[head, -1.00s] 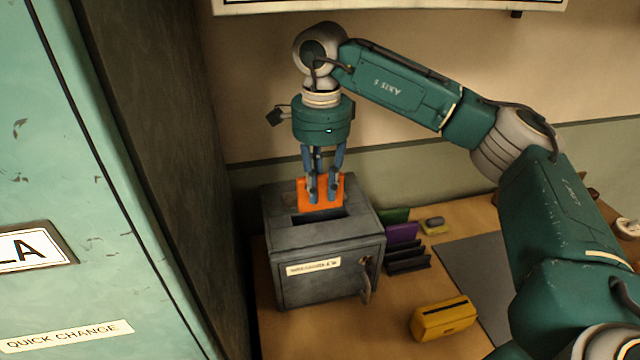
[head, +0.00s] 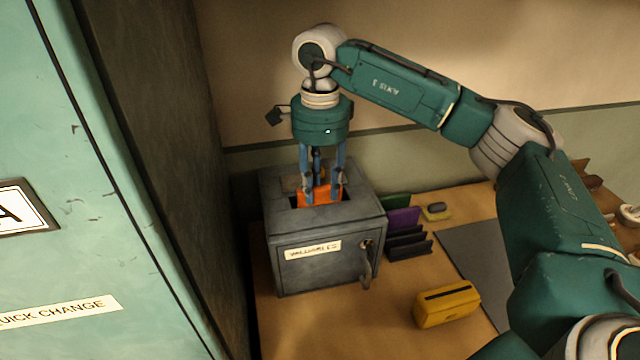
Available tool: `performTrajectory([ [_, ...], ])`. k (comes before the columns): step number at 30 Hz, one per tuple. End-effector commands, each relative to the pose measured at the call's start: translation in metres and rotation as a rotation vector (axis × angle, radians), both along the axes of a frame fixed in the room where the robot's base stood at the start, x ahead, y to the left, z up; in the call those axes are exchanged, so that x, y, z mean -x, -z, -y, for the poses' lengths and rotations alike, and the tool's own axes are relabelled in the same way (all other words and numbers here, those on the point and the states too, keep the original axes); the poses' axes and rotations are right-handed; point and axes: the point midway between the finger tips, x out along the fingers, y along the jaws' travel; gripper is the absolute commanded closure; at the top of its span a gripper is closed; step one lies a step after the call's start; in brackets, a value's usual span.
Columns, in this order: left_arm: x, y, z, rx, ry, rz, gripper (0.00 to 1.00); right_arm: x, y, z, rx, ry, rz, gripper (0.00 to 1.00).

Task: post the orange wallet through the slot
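The orange wallet (head: 322,196) stands partly down in the dark slot on top of the grey metal box (head: 312,240). Its upper part still shows above the slot; its lower part is hidden inside. My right gripper (head: 322,197) points straight down over the slot. Its fingers are spread apart at the wallet's two sides, with orange showing between them. They look open; whether a finger still touches the wallet I cannot tell. My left gripper is not in view.
A yellow case (head: 446,304) lies on the wooden table right of the box. Green, purple (head: 403,217) and dark wallets stand in a rack beside the box. A grey mat (head: 478,262) lies further right. A tall teal cabinet (head: 85,180) is close on the left.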

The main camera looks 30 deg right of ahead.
Motion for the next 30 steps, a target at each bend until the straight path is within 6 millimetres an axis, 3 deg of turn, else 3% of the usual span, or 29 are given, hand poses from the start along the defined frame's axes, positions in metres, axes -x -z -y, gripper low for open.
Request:
performTrajectory([
  [1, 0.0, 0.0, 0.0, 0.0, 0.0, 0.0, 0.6, 0.0, 0.0, 0.0, 0.0, 0.0, 0.0, 0.52],
  [4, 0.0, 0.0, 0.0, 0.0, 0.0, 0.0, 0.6, 0.0, 0.0, 0.0, 0.0, 0.0, 0.0, 0.32],
  [5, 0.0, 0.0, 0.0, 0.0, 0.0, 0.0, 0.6, 0.0, 0.0, 0.0, 0.0, 0.0, 0.0, 0.3],
  [12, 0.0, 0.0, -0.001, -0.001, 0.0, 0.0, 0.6, 0.0, 0.0, 0.0, 0.0, 0.001, 0.001, 0.28],
  [15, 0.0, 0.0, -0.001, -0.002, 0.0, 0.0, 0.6, 0.0, 0.0, 0.0, 0.0, 0.001, 0.001, 0.08],
  [26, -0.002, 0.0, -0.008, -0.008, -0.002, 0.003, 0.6, 0.0, -0.001, 0.0, 0.0, 0.001, 0.001, 0.08],
  [30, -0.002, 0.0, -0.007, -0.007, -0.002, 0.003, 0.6, -0.001, -0.013, 0.0, -0.001, 0.001, 0.003, 0.08],
])
